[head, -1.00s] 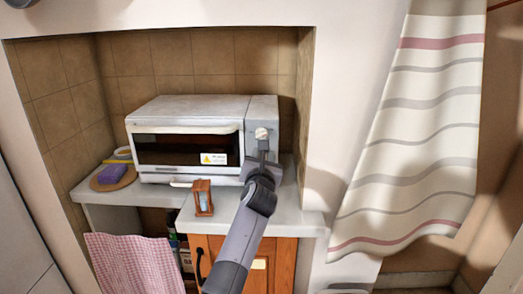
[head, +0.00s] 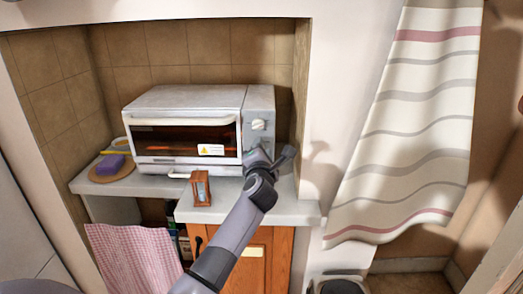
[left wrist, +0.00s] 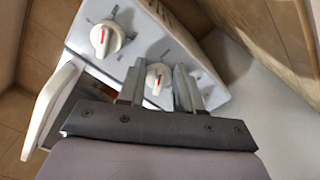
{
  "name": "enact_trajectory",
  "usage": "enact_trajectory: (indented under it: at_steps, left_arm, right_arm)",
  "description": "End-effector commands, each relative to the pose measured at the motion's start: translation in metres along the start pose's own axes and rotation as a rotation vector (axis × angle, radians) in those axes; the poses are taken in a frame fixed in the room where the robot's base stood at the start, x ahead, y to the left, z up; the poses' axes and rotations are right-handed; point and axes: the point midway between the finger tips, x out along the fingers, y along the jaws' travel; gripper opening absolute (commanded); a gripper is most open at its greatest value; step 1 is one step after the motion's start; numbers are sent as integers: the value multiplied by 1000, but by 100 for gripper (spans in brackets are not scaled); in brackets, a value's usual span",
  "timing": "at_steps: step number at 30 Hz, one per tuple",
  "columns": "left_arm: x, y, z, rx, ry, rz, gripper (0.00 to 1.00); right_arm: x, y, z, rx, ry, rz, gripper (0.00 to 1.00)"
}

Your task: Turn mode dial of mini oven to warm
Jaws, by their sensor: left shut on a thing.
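The mini oven (head: 190,103) stands on the counter in the niche, its control panel on the right of its front. Its upper dial (head: 259,124) is white and uncovered; it also shows in the left wrist view (left wrist: 107,37) with a red mark. The lower dial (left wrist: 158,76), white with a red mark, sits between the fingers of my left gripper (left wrist: 159,90). In the head view the left gripper (head: 270,158) covers this dial. The left gripper is shut on the lower dial. I cannot read the panel's printed settings. My right gripper is not in view.
A small wooden-framed hourglass (head: 201,187) stands on the counter (head: 250,208) in front of the oven. A purple sponge (head: 109,165) lies on a round board at left. A checkered cloth (head: 135,260) hangs below. A striped curtain (head: 410,130) hangs at right.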

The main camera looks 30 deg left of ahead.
Motion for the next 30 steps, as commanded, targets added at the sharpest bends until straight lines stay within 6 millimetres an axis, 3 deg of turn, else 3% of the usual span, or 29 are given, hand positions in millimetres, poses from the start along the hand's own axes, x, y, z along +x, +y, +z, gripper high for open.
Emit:
enact_trajectory:
  at_steps: [18,19,21,30]
  left_arm:
    - [0,-1,0,39,1,-1,4]
    - [0,-1,0,39,1,-1,44]
    - [0,-1,0,38,1,-1,60]
    - [-1,-1,0,38,0,-1,60]
  right_arm:
    - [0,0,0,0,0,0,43]
    - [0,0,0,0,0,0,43]
    - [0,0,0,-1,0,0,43]
    - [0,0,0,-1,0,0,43]
